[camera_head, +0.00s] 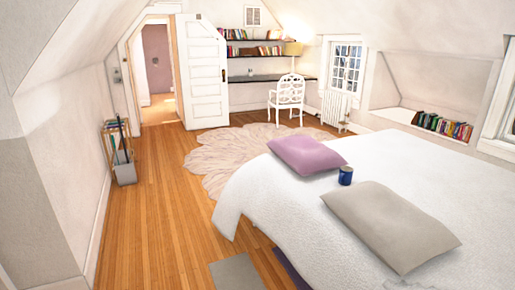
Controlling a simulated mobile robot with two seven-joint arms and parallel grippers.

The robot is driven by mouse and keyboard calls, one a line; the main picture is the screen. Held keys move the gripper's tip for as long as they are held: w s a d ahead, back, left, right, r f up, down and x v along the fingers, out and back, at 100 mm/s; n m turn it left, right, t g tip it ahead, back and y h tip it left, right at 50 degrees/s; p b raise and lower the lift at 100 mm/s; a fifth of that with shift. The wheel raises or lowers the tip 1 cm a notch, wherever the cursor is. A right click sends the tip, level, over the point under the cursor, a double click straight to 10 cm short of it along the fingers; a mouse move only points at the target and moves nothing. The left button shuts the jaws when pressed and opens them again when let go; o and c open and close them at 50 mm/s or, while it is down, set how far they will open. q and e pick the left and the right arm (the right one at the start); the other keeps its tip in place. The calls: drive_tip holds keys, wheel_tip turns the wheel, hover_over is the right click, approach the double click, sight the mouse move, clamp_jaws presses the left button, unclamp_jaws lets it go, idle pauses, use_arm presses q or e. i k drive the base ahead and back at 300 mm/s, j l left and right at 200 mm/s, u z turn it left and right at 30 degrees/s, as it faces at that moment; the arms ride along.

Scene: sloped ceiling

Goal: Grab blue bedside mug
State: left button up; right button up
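A small dark blue mug (345,176) stands upright on the white bed (275,215). It sits between a purple pillow (305,155) and a grey-beige pillow (388,225). It looks close to both pillows, but I cannot tell whether it touches either. Neither of my grippers shows in the head view.
Open wooden floor (150,225) lies left of the bed. A pale round rug (215,165) is beyond the bed. A grey bin (125,172) stands by the left wall. A white chair (287,98) and dark desk (250,79) are at the back, beside an open white door (203,75).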

sight(344, 177)
drive_tip(key=i, duration=0.7)
drive_tip(key=i+j, duration=0.15)
drive_tip(key=i, duration=0.5)
drive_tip(key=i+z, duration=0.25)
drive_tip(key=z, duration=0.15)
drive_tip(key=i+j+z, duration=0.2)
drive_tip(key=z, duration=0.2)
drive_tip(key=i+j+z, duration=0.25)
drive_tip(key=z, duration=0.2)
drive_tip(key=i+j+z, duration=0.25)
drive_tip(key=z, duration=0.15)
drive_tip(key=i+j+z, duration=0.15)
drive_tip(key=j+z, duration=0.25)
drive_tip(key=i+j+z, duration=0.15)
drive_tip(key=j+z, duration=0.25)
drive_tip(key=j, duration=0.2)
drive_tip(key=j+z, duration=0.4)
drive_tip(key=j, duration=0.15)
